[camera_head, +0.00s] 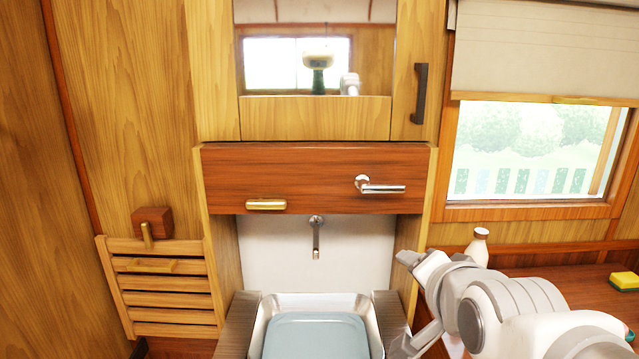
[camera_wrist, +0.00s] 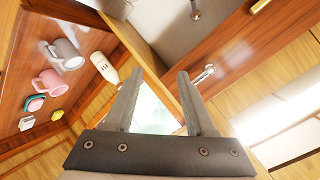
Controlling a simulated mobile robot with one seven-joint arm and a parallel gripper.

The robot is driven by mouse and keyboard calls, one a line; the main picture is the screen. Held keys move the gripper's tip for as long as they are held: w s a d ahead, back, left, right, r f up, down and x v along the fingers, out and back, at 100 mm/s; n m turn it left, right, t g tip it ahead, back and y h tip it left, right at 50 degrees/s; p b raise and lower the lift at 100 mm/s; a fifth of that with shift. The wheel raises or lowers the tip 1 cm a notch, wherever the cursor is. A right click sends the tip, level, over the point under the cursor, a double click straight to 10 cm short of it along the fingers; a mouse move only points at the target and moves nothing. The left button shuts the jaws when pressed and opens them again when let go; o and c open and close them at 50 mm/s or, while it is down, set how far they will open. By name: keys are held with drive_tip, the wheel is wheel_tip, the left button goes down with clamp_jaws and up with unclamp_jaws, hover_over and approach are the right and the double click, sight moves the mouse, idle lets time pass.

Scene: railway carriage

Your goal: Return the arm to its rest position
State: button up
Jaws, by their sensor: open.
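My gripper (camera_wrist: 161,72) is open in the wrist view, with two grey fingers apart and nothing between them. In the head view my white arm reaches in from the lower right, bent beside the washbasin (camera_head: 270,300).
A white bottle (camera_head: 478,246) stands close behind my arm, and a yellow-green sponge (camera_head: 625,282) lies farther right. The wrist view shows a grey mug (camera_wrist: 66,54) and a pink mug (camera_wrist: 50,83) on the counter. A metal lever handle (camera_head: 380,186) sticks out above the basin.

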drive_tip(key=s+f+n+g+p, duration=0.2)
drive_tip(key=s+n+g+p, duration=0.1)
drive_tip(key=s+n+g, duration=0.4)
drive_tip(key=s+n, duration=0.3)
drive_tip(key=s, duration=0.3)
drive_tip(key=shift+s+a, duration=0.15)
